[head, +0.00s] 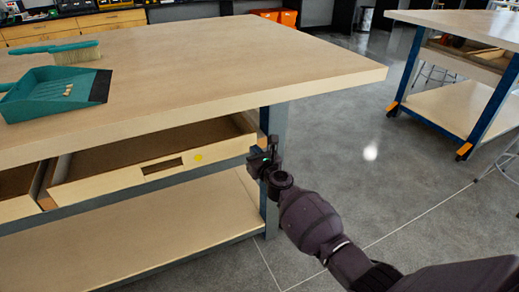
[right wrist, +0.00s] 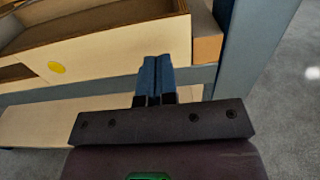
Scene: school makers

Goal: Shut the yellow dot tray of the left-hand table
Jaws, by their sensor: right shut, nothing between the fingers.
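The yellow dot tray (head: 120,179) is a pale wooden drawer under the left-hand table (head: 250,62). It stands pulled out, with its inside showing below the tabletop. Its front has a dark slot handle and a yellow dot (head: 198,157) near the right end. The tray front also shows at the upper left of the right wrist view (right wrist: 120,55). My right gripper (head: 263,160) is shut and empty, just beyond the right end of the tray front. In the right wrist view its fingers (right wrist: 155,75) are together, below the tray's right corner. My left gripper is not in view.
A second tray (head: 20,205) adjoins on the left. A blue-grey table leg (head: 273,125) stands right behind my right gripper. A green dustpan (head: 45,92) and brush (head: 75,53) lie on the tabletop. The floor (head: 370,190) to the right is clear up to another table (head: 460,108).

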